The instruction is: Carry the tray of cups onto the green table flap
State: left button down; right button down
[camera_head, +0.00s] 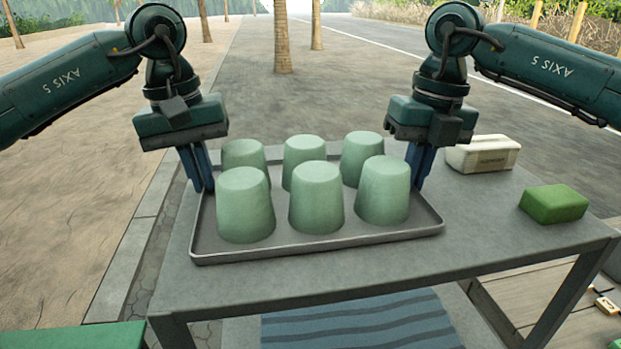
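The grey tray (320,243) is on the grey table and holds several pale green cups (316,198), upside down in two rows. My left gripper (202,182) is at the tray's left rim, its blue fingers close together, one on each side of the rim. My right gripper (420,180) is at the right rim in the same way. Both look shut on the rim, though the contact is small in view. A green surface, probably the green table flap (70,341), shows in the bottom left corner, mostly cut off.
The grey table (480,235) has bare room in front of and right of the tray. A cream box (483,154) and a green block (553,204) stand on its right side. A striped blue mat (360,325) lies below. A gap separates the table from the green surface.

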pick_arm(q)
jog(key=shift+r, duration=0.15)
pick_arm(e)
jog(key=shift+d+r, duration=0.1)
jog(key=shift+r, duration=0.05)
